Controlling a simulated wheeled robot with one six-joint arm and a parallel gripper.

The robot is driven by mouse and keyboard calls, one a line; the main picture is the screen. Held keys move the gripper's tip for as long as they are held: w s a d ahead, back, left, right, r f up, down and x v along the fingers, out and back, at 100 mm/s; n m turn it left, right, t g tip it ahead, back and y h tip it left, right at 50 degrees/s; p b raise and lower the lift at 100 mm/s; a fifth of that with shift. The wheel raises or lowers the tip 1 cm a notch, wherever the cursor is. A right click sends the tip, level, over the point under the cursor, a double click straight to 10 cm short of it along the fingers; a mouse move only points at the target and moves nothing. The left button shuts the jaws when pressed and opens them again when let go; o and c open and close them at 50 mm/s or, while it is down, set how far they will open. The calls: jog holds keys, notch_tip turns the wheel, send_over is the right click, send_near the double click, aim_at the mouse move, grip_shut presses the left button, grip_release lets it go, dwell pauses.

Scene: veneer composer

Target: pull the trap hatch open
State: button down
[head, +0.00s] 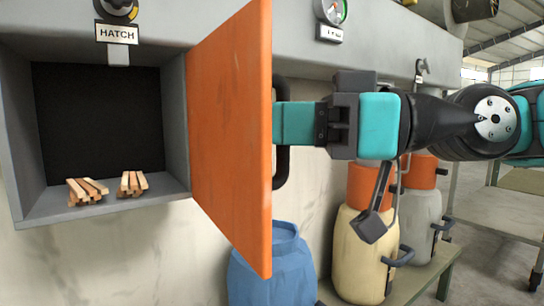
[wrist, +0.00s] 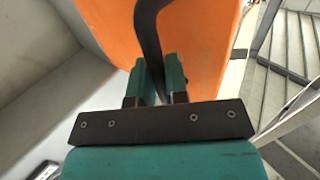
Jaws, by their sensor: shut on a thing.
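The trap hatch door (head: 228,125) is an orange panel, swung wide open on the right side of a grey box opening (head: 100,205). Its black handle (head: 281,165) is on the door's outer face. My gripper (head: 280,122) reaches in from the right, its fingers at the handle. In the wrist view my gripper (wrist: 156,85) has its two teal fingers on either side of the dark handle (wrist: 149,40), shut on it, with the orange door (wrist: 208,45) behind. In the head view the door edge hides the fingertips.
Small wooden strips (head: 87,190) lie in two bundles inside the box. A HATCH label (head: 117,33) is above it. Below are a blue barrel (head: 272,268) and a cream canister (head: 360,255) with an orange top, beside a grey canister (head: 421,220). A gauge (head: 331,10) is above.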

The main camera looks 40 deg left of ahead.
jog(key=shift+a+r, duration=0.1)
dwell(0.4)
jog(key=c, duration=1.2)
grip_release()
jog(key=shift+o, duration=0.2)
notch_tip(320, 180, up, 20)
jog(key=p, duration=1.1)
jog(key=shift+p, duration=0.3)
